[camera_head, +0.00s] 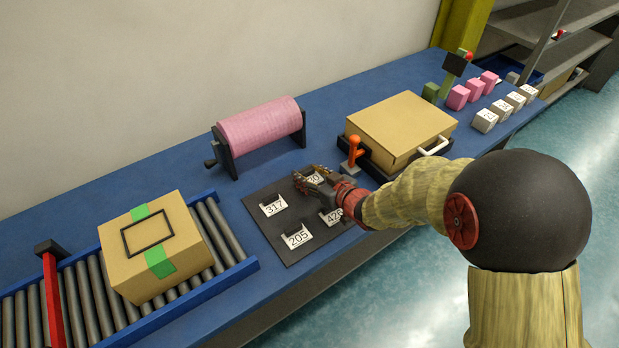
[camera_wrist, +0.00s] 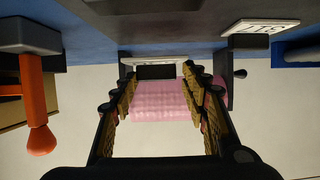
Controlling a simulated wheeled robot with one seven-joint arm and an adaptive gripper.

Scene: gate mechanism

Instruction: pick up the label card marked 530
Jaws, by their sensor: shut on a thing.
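The target label card (camera_head: 315,179) is at the far right of the dark mat (camera_head: 285,258) in the head view. My gripper partly covers it, and only the end of its number shows. My gripper (camera_head: 309,177) reaches over the mat from the right, with its fingers at this card. In the wrist view the fingers (camera_wrist: 158,74) are shut on the card's dark upright tab, and a white strip of the card (camera_wrist: 135,61) shows behind it. I cannot tell whether the card is clear of the mat.
Cards 317 (camera_head: 273,205), 205 (camera_head: 296,236) and a partly hidden one (camera_head: 331,217) sit close by on the mat. An orange lever (camera_head: 354,150) and a cardboard box (camera_head: 402,127) stand to the right. A pink roll (camera_head: 260,124) stands behind.

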